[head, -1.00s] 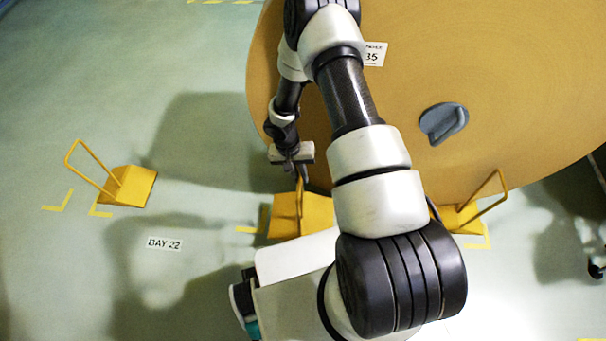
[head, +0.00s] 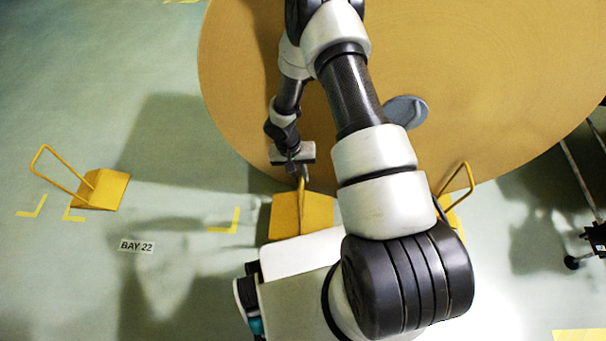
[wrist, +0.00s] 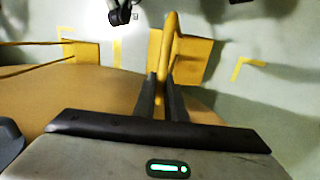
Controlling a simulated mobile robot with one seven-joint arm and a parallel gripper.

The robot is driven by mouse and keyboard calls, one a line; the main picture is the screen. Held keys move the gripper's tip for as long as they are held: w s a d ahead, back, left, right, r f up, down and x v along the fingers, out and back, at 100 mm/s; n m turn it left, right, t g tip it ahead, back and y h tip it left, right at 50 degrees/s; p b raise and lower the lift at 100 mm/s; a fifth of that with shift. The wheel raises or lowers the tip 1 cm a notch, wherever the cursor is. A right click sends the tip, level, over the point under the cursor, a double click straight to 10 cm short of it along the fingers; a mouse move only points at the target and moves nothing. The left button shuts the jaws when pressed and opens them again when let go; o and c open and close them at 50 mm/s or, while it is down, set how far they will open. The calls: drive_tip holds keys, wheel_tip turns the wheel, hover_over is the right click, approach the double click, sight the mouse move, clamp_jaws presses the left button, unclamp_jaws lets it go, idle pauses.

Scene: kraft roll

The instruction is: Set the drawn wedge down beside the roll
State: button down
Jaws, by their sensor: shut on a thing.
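My gripper (head: 302,172) is shut on the upright handle of a yellow wedge (head: 318,212). The wrist view shows the two fingers (wrist: 162,100) around the handle (wrist: 169,45), with the wedge body (wrist: 195,58) beyond. The held wedge is near the lower edge of the big brown roll (head: 240,100). I cannot tell whether it touches the floor or the roll. A second yellow wedge (head: 454,214) with a handle stands by the roll to the right, partly hidden by my arm. In the wrist view it is at the left (wrist: 88,52).
A third yellow wedge (head: 102,188) stands on the floor at left, beside yellow corner marks. An empty corner mark (head: 226,222) lies left of the held wedge. A "BAY 22" label (head: 137,246) is on the floor. A dark wheeled frame (head: 592,240) is at the right edge.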

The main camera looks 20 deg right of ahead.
drive_tip(key=shift+d, duration=0.2)
drive_tip(key=shift+f, duration=0.2)
wheel_tip(320, 180, down, 8)
drive_tip(key=b, duration=0.5)
drive_tip(key=shift+f, duration=0.15)
drive_tip(key=shift+w+b, duration=0.1)
drive_tip(key=shift+b, duration=0.2)
idle(0.6)
drive_tip(key=shift+f+b, duration=0.45)
drive_tip(key=shift+f, duration=0.05)
idle(0.6)
drive_tip(key=c, duration=1.7)
unclamp_jaws()
drive_tip(key=shift+c, duration=0.2)
